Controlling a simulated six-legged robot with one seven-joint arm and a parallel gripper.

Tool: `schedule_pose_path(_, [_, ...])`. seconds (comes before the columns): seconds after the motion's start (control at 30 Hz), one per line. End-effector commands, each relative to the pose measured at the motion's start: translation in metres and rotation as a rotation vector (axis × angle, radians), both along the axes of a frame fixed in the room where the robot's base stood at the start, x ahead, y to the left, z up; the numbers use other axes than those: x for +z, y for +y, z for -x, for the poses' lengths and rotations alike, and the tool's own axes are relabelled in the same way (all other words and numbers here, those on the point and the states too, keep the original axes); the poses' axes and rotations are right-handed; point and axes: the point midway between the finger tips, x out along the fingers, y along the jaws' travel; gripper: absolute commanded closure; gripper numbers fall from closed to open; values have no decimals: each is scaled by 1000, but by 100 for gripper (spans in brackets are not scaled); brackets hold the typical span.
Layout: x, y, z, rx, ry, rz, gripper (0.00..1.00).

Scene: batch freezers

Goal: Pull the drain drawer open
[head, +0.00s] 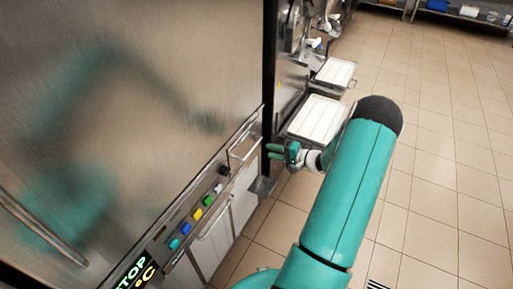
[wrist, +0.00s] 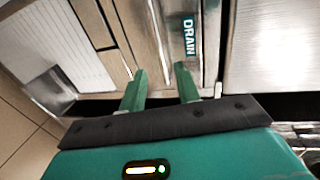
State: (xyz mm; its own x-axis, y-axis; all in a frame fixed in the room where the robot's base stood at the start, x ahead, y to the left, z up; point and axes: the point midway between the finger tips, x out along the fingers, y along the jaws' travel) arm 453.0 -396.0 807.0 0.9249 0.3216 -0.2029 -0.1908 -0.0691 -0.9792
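The drain drawer shows in the wrist view as a narrow metal front with a green DRAIN label (wrist: 189,37). A pale bar, seemingly its handle (wrist: 158,30), runs beside the label toward the space between my fingers. In the head view, a wire-like handle (head: 244,143) stands out at the right end of the steel machine front. My gripper (head: 269,151) is just right of that handle, fingers pointing left. In the wrist view my gripper (wrist: 160,68) has its two green fingers apart with nothing clearly held. Whether the fingers touch the handle I cannot tell. The drawer looks shut.
The steel machine (head: 150,80) fills the left side. Coloured buttons (head: 196,214) and a lit display (head: 137,272) line its lower front. White trays (head: 318,119) stick out behind my gripper. Tiled floor (head: 445,180) is open to the right.

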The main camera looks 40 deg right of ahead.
Motion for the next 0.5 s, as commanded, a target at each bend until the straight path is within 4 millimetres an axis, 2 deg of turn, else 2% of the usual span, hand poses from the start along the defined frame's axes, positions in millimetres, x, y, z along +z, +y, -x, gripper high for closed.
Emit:
schedule_pose_path(0.1, [-5, 11, -26, 8, -3, -2, 68])
schedule_pose_path(0.23, [-9, 18, -48, 8, -2, -1, 68])
schedule_pose_path(0.4, [-13, 24, -66, 9, -1, -1, 68])
schedule_pose_path(0.5, [-13, 25, -70, 8, -1, -1, 68])
